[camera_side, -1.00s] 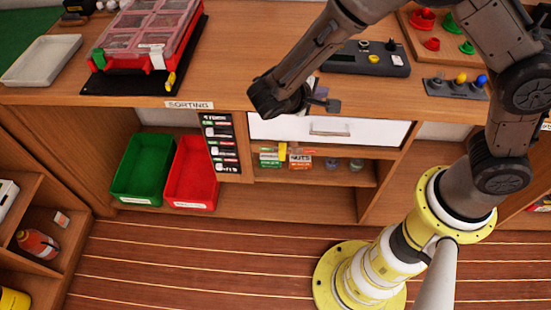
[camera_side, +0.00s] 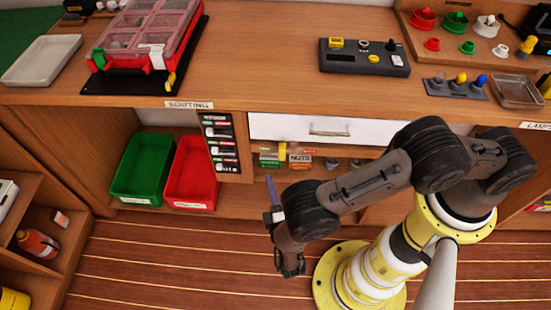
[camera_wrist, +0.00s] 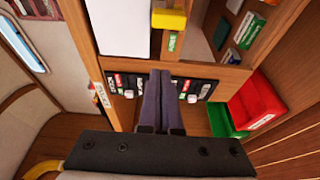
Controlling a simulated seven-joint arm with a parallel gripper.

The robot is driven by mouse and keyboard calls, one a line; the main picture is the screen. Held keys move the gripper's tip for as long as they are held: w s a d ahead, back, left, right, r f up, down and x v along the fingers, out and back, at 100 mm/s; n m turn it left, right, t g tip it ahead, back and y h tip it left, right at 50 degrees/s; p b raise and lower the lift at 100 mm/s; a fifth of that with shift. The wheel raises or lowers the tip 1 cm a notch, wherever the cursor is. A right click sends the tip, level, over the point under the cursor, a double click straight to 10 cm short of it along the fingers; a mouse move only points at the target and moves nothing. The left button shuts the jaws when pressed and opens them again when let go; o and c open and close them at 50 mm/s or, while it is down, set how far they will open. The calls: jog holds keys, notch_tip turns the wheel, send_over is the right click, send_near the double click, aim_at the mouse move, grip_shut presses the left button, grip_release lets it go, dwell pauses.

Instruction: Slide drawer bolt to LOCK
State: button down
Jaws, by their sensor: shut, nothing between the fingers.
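A black panel (camera_side: 218,143) with several rows of pale sliders and small red and green labels is mounted upright left of the white drawer (camera_side: 305,128). The panel also shows in the wrist view (camera_wrist: 197,88), partly hidden behind my fingers. The lettering is too small to tell which row is the drawer bolt or where it stands. The drawer looks closed. My gripper (camera_side: 271,182) is shut and empty, low in front of the cabinet and right of the panel in the side view. In the wrist view my gripper's fingers (camera_wrist: 160,76) point toward the panel; contact cannot be told.
A green bin (camera_side: 128,185) and a red bin (camera_side: 185,190) stand left of the panel. Small boxes sit on the shelf (camera_side: 255,177) below the drawer. A black button box (camera_side: 335,62) lies on the countertop. The floor in front is clear.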

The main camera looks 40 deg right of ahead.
aim_at(282, 152)
jog(key=shift+s+a+f, duration=0.15)
jog(key=shift+f, duration=0.25)
jog(key=x, duration=1)
jog(key=shift+s+d, duration=1)
jog(key=shift+s, duration=0.05)
jog(key=shift+s+d, duration=0.3)
jog(key=shift+s+d, duration=1.4)
